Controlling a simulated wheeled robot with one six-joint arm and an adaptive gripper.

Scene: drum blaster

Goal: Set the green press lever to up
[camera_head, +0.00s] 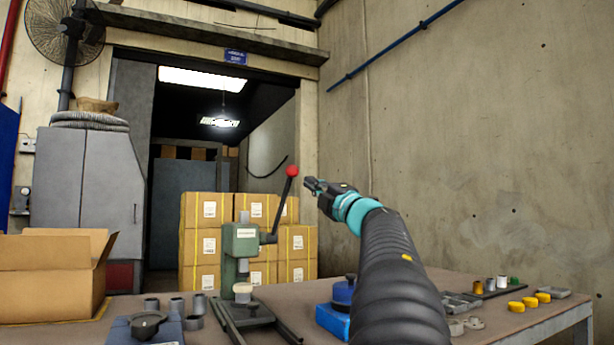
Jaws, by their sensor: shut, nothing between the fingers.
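The green press (238,245) stands upright on the table, left of my arm. Its dark lever (281,204) rises from the press's right side and leans up to the right, ending in a red ball knob (292,171). My gripper (309,182) is shut and empty. It is just right of the red knob in the picture and slightly lower, pointing left. Whether it touches the lever or differs in depth cannot be told. A pale round piece (242,292) sits at the press's base.
Stacked cardboard boxes (205,212) stand behind the press. An open carton (45,280) and metal cylinders (177,306) are at left. A blue item (334,320) sits beside my arm. Yellow rings (530,302) and small parts lie at right.

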